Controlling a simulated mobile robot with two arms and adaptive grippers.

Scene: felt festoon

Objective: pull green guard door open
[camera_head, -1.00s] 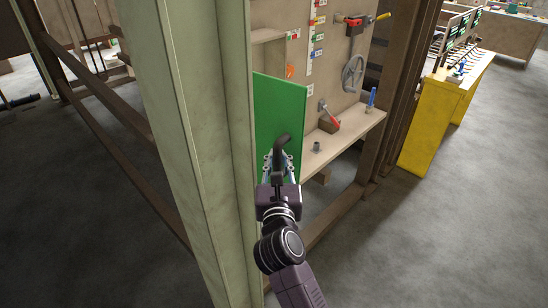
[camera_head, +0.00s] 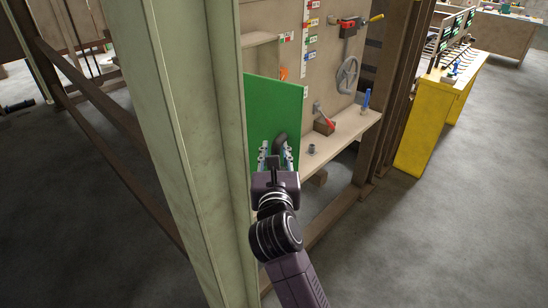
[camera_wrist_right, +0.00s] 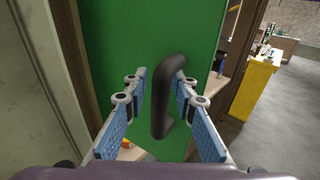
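The green guard door (camera_head: 272,105) is a flat upright panel beside the pale green post in the head view. It fills the middle of the right wrist view (camera_wrist_right: 140,35). Its black curved handle (camera_head: 280,143) stands out from the door face and shows upright in the wrist view (camera_wrist_right: 166,90). My right gripper (camera_head: 276,150) is at the handle, with its blue-padded fingers on either side of it. In the wrist view a clear gap shows at the left finger; the right finger is close, and contact cannot be told. My left gripper is not in view.
The pale green post (camera_head: 195,150) stands close on the left of my right arm. Behind the door are a beige board with a handwheel (camera_head: 348,75) and a shelf (camera_head: 340,142) with small fittings. A yellow cabinet (camera_head: 425,120) stands right. Grey floor at right is clear.

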